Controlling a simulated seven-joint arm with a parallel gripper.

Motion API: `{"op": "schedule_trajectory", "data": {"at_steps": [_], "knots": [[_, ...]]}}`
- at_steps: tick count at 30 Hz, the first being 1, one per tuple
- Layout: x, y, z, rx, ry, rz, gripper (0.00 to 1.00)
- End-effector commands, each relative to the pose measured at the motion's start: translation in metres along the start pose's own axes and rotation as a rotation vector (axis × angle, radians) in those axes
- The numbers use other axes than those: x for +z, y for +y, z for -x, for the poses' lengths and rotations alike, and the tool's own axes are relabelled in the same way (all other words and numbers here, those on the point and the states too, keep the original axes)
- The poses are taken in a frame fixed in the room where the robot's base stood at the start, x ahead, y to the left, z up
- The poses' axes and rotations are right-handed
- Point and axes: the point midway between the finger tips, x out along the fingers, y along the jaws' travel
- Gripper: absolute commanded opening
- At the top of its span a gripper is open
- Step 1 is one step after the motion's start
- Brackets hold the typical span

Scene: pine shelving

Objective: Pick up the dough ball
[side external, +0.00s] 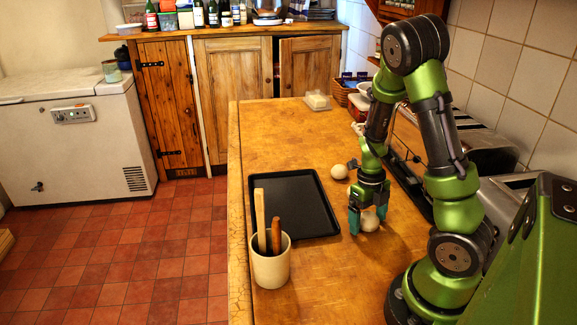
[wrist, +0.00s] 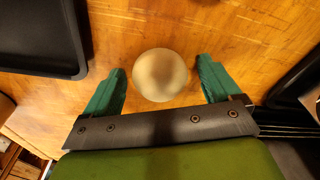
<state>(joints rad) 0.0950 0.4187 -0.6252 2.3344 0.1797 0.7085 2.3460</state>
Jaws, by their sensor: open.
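A pale dough ball (wrist: 160,75) lies on the wooden counter between the two teal fingers of my gripper (wrist: 160,92) in the wrist view, with a visible gap on each side. In the side view my gripper (side external: 368,222) points down at the counter, and the ball (side external: 370,221) shows between its fingers, partly hidden. My gripper is open. A second pale ball (side external: 339,171) rests on the counter farther back, close to the tray.
A black tray (side external: 293,204) lies left of my gripper; its edge also shows in the wrist view (wrist: 72,70). A cream crock (side external: 270,268) with wooden utensils stands in front of it. Toasters (side external: 482,150) line the tiled wall. The counter's back left is clear.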

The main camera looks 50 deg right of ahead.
Motion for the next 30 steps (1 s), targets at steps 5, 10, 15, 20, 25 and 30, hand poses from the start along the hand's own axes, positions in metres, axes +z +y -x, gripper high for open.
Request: {"op": "schedule_trajectory", "data": {"at_steps": [5, 10, 15, 20, 25, 30], "knots": [[0.000, 0.000, 0.000, 0.000, 0.000, 0.000, 0.89], [0.000, 0.000, 0.000, 0.000, 0.000, 0.000, 0.63], [0.000, 0.000, 0.001, 0.000, 0.000, 0.000, 0.50], [0.000, 0.000, 0.001, 0.000, 0.000, 0.000, 0.50], [0.000, 0.001, 0.007, 0.000, -0.003, 0.003, 0.50], [-0.002, 0.001, 0.029, 0.001, -0.006, 0.004, 0.50]]}}
